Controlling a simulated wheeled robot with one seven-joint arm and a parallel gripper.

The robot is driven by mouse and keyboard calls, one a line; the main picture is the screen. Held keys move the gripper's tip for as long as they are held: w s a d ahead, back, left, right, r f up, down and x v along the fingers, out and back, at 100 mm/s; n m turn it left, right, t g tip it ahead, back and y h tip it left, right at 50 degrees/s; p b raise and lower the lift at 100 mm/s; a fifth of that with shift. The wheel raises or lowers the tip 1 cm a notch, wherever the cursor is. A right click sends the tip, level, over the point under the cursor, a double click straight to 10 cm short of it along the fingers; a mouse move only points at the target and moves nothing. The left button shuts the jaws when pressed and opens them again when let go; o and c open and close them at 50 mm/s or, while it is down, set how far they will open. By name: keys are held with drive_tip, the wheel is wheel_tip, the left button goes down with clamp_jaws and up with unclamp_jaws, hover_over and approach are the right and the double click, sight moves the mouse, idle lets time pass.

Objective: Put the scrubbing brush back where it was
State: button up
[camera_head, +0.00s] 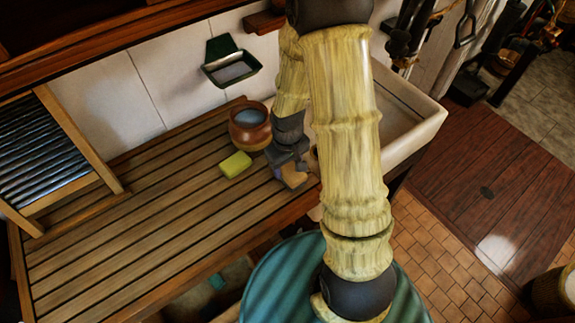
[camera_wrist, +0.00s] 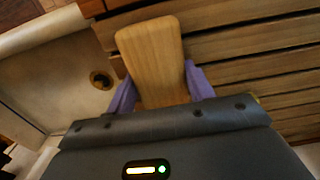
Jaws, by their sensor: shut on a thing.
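The scrubbing brush (camera_wrist: 150,52) shows in the wrist view as a smooth, pale wooden block with a rounded end. My gripper (camera_wrist: 161,88) is shut on it, with a purple finger on each side. The bristles are hidden. In the head view my gripper (camera_head: 291,176) is low over the right end of the slatted wooden board (camera_head: 130,245), close to the sink (camera_head: 402,125). The brush is mostly hidden there by my arm. I cannot tell whether it touches the board.
A brown pot (camera_head: 250,128) and a yellow-green soap bar (camera_head: 235,165) stand just left of my gripper. A washboard (camera_head: 40,150) leans at the far left. A green wall dish (camera_head: 231,66) hangs above. The board's left and front parts are clear.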

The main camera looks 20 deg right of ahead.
sight(288, 167)
drive_tip(key=shift+f, duration=0.35)
drive_tip(key=shift+f, duration=0.1)
drive_tip(key=o, duration=1.1)
wheel_tip(288, 167, up, 12)
drive_tip(key=shift+r+b, duration=0.15)
drive_tip(key=shift+b, duration=1.1)
drive_tip(key=shift+s, duration=0.15)
drive_tip(key=s+m+t, duration=0.1)
drive_tip(key=s, duration=0.1)
drive_tip(key=s+m, duration=0.1)
drive_tip(key=s, duration=0.1)
drive_tip(key=s+r+m+t, duration=0.1)
drive_tip(key=s, duration=0.2)
drive_tip(key=shift+s+m+t, duration=0.1)
drive_tip(key=shift+m+t, duration=0.2)
